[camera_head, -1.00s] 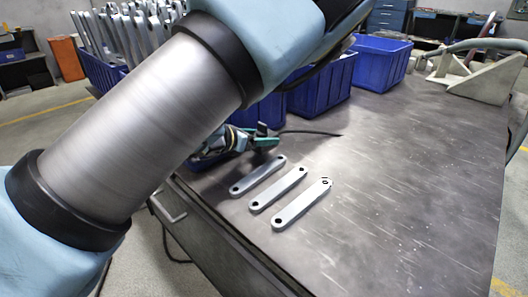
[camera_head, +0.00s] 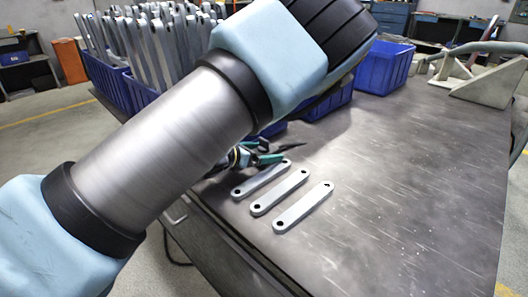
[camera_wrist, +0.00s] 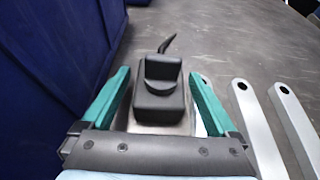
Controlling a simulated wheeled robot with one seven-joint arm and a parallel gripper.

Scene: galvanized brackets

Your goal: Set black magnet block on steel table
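The black magnet block (camera_wrist: 160,104) is between the two teal fingers of my gripper (camera_wrist: 158,88) in the wrist view. In the head view my gripper (camera_head: 262,158) is low near the left edge of the steel table (camera_head: 400,180), beside the leftmost bracket (camera_head: 258,181). The block is mostly hidden there. I cannot tell whether its underside touches anything.
Two more galvanized brackets, a middle one (camera_head: 280,192) and a right one (camera_head: 303,207), lie parallel on the table. Blue bins (camera_head: 382,67) line the back; the left one holds upright brackets (camera_head: 150,50). The table's right side is clear. A grey fixture (camera_head: 487,80) stands far right.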

